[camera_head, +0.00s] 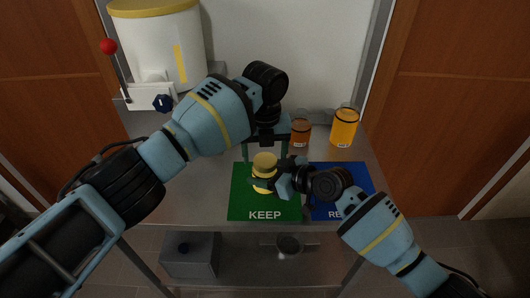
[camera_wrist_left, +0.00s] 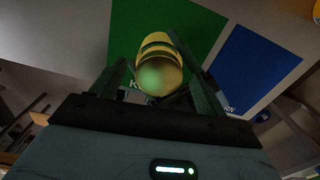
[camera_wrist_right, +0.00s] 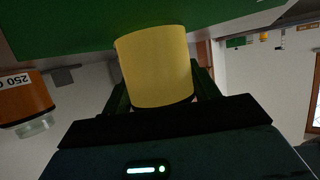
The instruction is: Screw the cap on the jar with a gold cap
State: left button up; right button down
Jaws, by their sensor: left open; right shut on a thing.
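The jar (camera_head: 263,183) is yellow with a gold cap (camera_head: 264,160) on top, and stands on the green KEEP mat (camera_head: 240,205). My right gripper (camera_head: 268,184) is shut on the jar's body from the right; the yellow body also fills the middle of the right wrist view (camera_wrist_right: 155,68). My left gripper (camera_head: 266,155) is open above, pointing down, with its fingers on either side of the cap. In the left wrist view the cap (camera_wrist_left: 154,76) sits between the open fingers. I cannot tell whether the cap is fully tightened.
The blue mat (camera_head: 350,178) lies to the right, partly under my right arm. An orange jar (camera_head: 300,133) and a yellow-orange jar (camera_head: 344,128) stand at the back right. A large white tank (camera_head: 158,45) with a red-knobbed lever (camera_head: 109,47) is at the back left.

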pick_arm(q)
notch_tip(320, 180, up, 4)
jog(key=shift+r, duration=0.15)
jog(key=shift+c, duration=0.3)
